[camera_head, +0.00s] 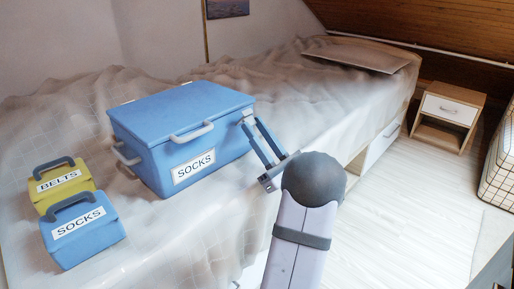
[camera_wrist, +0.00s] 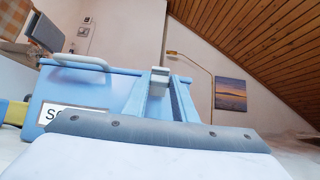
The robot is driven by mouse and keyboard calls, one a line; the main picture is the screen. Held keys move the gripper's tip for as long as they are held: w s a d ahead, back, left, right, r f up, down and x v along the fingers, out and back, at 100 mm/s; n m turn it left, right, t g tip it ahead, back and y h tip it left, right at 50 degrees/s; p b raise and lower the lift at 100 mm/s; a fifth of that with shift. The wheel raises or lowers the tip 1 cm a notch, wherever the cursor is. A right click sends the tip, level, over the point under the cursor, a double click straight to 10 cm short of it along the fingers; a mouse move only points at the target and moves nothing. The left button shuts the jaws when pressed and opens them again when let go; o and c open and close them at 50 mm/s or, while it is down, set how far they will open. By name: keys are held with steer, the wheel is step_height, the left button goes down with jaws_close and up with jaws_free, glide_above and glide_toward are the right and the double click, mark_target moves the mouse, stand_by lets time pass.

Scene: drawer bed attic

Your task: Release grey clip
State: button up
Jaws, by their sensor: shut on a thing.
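A large blue box labelled SOCKS (camera_head: 183,145) stands on the bed with its lid down. It also shows in the wrist view (camera_wrist: 95,92). A small light-grey clip (camera_wrist: 158,82) sits at the box's right end, near the lid edge. In the head view the clip (camera_head: 247,114) is small and partly covered by my fingers. My gripper (camera_head: 252,124) reaches up from the lower right, with its fingertips at that end of the box. In the wrist view its fingers (camera_wrist: 159,90) are closed on the clip. The exact contact is partly hidden.
A small yellow BELTS box (camera_head: 63,186) and a small blue SOCKS box (camera_head: 82,230) stand at the left on the bed (camera_head: 310,110). A nightstand (camera_head: 448,115) stands at the far right. The bed behind the large box is clear.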

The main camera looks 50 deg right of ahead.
steer(key=shift+f+t+b, duration=0.4)
steer(key=shift+f+b, duration=0.05)
steer(key=shift+b, duration=1.2)
steer(key=shift+r+b, duration=0.15)
steer(key=shift+b, duration=0.3)
steer(key=o, duration=1.1)
steer(key=shift+c, duration=0.2)
steer(key=b+v, duration=0.2)
steer(key=b, duration=0.1)
steer(key=b+v, duration=0.3)
steer(key=shift+w, duration=0.25)
steer(key=b+v, duration=0.2)
steer(key=b, duration=0.1)
steer(key=shift+s+f, duration=0.2)
steer(key=shift+s, duration=0.05)
